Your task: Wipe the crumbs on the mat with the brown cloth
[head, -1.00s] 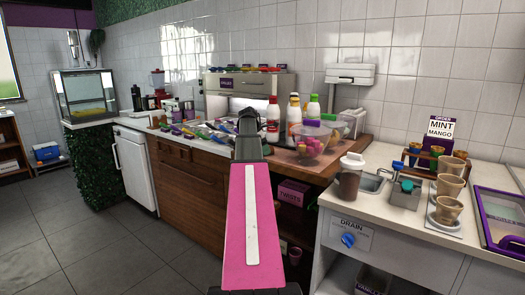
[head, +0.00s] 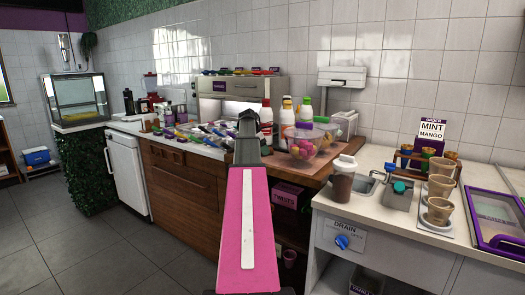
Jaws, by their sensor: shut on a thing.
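My arm, pink with a white stripe and a dark joint at its far end, rises through the middle of the head view. My gripper and its fingers cannot be made out; they are out of sight beyond or behind the arm. The arm covers part of the wooden counter (head: 185,190), where small coloured items lie crowded on top.
A clear bowl (head: 303,146) of colourful pieces and several bottles (head: 305,111) stand right of my arm. A lidded cup (head: 343,180), metal pump box (head: 398,192), cone cups (head: 439,196) and purple-framed case (head: 497,222) occupy the right counter. The grey floor (head: 90,240) at left is open.

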